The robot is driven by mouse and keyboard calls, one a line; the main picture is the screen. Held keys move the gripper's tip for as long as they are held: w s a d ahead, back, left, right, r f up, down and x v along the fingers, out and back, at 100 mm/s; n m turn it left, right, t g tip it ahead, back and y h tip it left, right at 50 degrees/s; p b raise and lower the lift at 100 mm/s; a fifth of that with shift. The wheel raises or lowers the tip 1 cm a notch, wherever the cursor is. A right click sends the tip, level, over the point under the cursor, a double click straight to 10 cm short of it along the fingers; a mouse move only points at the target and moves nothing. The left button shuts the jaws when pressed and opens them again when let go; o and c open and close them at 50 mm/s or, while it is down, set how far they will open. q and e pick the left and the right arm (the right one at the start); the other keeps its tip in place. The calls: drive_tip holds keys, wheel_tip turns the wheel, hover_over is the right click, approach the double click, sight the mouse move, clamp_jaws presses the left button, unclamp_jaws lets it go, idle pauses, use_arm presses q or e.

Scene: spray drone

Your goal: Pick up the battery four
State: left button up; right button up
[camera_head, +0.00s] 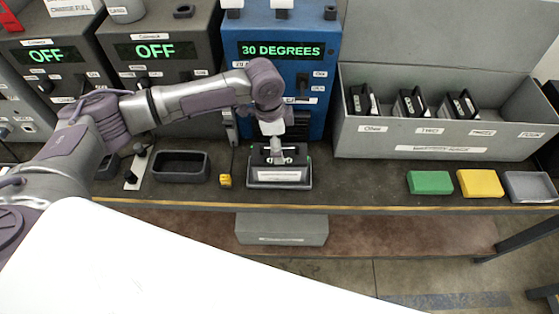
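A dark battery (279,161) sits upright in a small holder (279,183) with a white front label on the bench, below the blue unit. I cannot read a number on it. My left gripper (277,152) points down right at the battery's top; its fingers are small and partly merged with the battery, so their grip is unclear. The grey case (440,140) at the right holds three dark batteries, above the first three of its slot labels. No battery shows above the label at its far right. My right gripper is not in view.
The blue unit (270,32) reading "30 DEGREES" stands close behind my gripper. Two grey units reading "OFF" stand left. Green (429,182) and yellow (479,183) pads lie right.

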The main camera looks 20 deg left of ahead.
use_arm(q)
drive_tip(key=shift+d+f+p, duration=0.15)
drive_tip(key=shift+f, duration=0.7)
drive_tip(key=shift+d+f+p, duration=0.1)
drive_tip(key=shift+f+p, duration=0.05)
drive_tip(key=shift+f, duration=0.65)
drive_tip(key=shift+c, duration=0.2)
drive_tip(key=c, duration=1.8)
drive_tip(key=shift+w+r, duration=0.2)
drive_tip(key=shift+r, duration=0.05)
